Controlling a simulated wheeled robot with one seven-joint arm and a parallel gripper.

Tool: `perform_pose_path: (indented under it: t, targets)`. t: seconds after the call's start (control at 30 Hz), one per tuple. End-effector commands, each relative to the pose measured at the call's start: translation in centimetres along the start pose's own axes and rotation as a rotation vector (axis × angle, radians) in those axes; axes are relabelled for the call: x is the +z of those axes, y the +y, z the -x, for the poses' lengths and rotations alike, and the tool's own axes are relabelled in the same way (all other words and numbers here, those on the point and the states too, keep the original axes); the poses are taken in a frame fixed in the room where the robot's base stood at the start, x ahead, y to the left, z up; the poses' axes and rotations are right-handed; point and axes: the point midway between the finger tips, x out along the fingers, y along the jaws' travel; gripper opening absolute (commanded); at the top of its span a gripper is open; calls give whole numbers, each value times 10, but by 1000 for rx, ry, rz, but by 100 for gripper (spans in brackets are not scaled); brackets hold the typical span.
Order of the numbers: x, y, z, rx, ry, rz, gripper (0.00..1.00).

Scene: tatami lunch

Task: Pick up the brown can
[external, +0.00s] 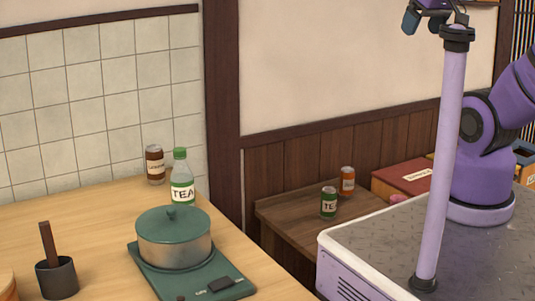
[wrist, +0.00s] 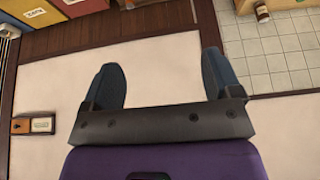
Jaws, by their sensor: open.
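The brown can (external: 155,165) stands upright at the back of the wooden counter, near the tiled wall. It has a pale label, and a clear bottle with a green cap (external: 181,178) stands in front of it to the right. In the wrist view the brown can (wrist: 262,13) shows at the top right edge, partly cut off. My gripper (wrist: 162,68) is open, with its two dark blue fingers apart and nothing between them. In the external view it is at the top edge, partly cut off, high up and well to the right of the can.
A green pot (external: 174,237) sits on a green burner (external: 202,289) at the counter's front. A dark cup (external: 57,279) with a wooden handle stands left. A green can (external: 328,203) and an orange can (external: 347,181) stand on a lower wooden shelf (external: 288,213).

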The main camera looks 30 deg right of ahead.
Motion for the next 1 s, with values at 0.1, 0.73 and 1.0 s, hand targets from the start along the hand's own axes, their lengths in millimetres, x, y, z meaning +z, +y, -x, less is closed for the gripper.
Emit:
perform_pose_path:
  t: [0.1,0.73,1.0]
  targets:
    - [0,0,0,0,0,0,84]
    - [-84,-24,-13,-26,-16,96,86]
    - [-168,-66,-48,-60,-24,197,86]
